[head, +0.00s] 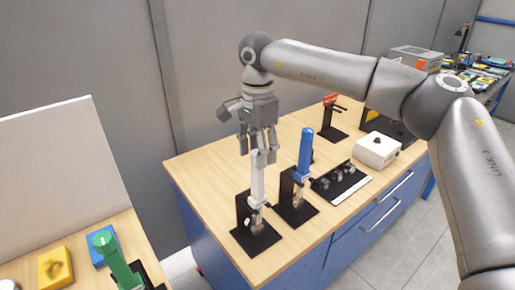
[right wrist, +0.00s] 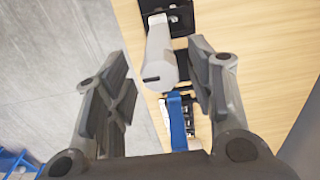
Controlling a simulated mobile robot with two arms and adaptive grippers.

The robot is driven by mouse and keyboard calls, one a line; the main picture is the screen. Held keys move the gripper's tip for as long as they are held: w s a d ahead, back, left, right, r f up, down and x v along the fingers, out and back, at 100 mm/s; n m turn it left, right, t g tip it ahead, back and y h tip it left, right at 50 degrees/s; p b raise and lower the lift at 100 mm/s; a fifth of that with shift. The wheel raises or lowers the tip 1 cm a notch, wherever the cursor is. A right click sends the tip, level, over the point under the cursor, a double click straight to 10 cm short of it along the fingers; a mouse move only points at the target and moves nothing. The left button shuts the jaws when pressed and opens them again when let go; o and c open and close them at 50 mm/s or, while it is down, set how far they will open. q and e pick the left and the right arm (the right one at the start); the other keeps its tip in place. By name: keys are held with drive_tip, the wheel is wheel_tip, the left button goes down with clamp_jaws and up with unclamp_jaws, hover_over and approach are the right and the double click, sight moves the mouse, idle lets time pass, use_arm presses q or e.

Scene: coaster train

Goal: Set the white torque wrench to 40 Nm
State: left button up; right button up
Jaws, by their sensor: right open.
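The white torque wrench (head: 257,182) stands upright in a black stand (head: 255,238) near the front left corner of the wooden worktop. Its light grey handle end (right wrist: 160,58) shows in the right wrist view between my finger tips, towards the right finger. My right gripper (head: 258,146) is open and points down just above the top of the handle. In the right wrist view the fingers (right wrist: 155,90) are spread wide and hold nothing. The scale on the wrench cannot be read. My left gripper is not in view.
A blue wrench (head: 305,152) stands close to the right of the white one. Behind are a red tool (head: 330,100) on a stand and a white box (head: 377,150). A tray of small parts (head: 340,183) lies right. A green-handled tool (head: 115,258) stands on another table.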

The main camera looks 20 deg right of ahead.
drive_tip(key=c, duration=1)
drive_tip(key=shift+m, duration=0.4)
drive_tip(key=m+b, duration=0.1)
drive_tip(key=m, duration=0.1)
drive_tip(key=shift+m, duration=0.4)
drive_tip(key=m+b, duration=0.1)
drive_tip(key=m, duration=0.2)
drive_tip(key=shift+m, duration=0.4)
drive_tip(key=m+b, duration=0.1)
drive_tip(key=m, duration=0.3)
drive_tip(key=shift+m, duration=2.1)
drive_tip(key=shift+b, duration=0.3)
